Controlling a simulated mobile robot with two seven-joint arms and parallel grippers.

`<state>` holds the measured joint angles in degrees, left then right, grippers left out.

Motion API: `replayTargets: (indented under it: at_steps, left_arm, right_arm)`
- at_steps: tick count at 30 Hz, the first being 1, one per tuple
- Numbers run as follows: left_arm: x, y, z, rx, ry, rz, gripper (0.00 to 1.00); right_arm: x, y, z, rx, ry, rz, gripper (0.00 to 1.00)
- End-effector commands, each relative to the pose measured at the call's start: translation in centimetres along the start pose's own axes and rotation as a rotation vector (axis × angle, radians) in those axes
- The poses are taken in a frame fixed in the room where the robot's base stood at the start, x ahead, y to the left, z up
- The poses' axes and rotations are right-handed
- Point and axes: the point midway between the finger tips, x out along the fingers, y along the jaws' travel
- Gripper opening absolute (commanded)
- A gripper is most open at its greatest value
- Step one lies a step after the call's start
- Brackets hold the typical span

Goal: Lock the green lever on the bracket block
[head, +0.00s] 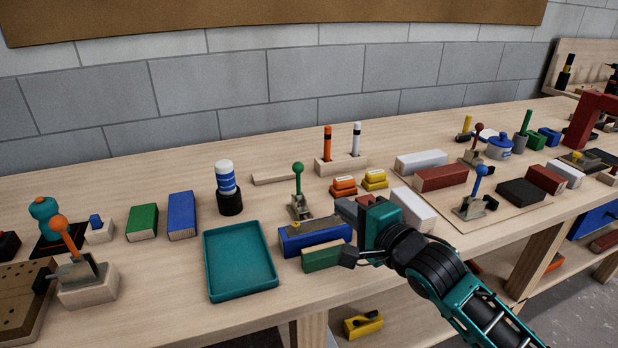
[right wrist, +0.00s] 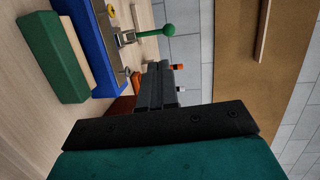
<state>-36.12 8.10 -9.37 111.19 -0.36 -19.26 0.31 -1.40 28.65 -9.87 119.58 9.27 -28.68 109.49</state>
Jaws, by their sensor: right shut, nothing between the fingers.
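Which part is the bracket block I cannot tell for sure. In the right wrist view the lever's green ball (right wrist: 169,30) shows on its thin rod, beside the blue block (right wrist: 93,42). My right gripper (head: 347,210) is shut and empty, right of the lever and apart from it. Its dark fingers show in the wrist view (right wrist: 155,85). My left gripper is not in view.
A green block (head: 324,256) lies in front of the blue block. A teal tray (head: 207,262) is to the left. Orange and yellow blocks (head: 343,186) and a white block (head: 413,209) stand near my right gripper. A blue-knobbed lever (head: 480,171) is further right.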

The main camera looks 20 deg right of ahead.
Motion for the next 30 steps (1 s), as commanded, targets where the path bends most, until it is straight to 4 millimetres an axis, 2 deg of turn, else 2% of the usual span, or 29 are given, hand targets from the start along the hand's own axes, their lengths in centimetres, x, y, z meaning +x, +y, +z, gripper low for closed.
replayTargets:
  at_steps: [18,24,30]
  left_arm:
    - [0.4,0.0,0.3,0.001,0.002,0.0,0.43]
    - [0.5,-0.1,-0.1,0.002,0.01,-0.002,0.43]
    - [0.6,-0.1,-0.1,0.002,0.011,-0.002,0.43]
  right_arm:
    - [10.2,-0.4,0.0,-0.002,0.001,-0.001,0.0]
    - [12.3,-1.0,0.0,-0.002,0.0,-0.001,0.0]
    - [13.1,-1.2,0.0,-0.001,0.0,0.0,0.0]
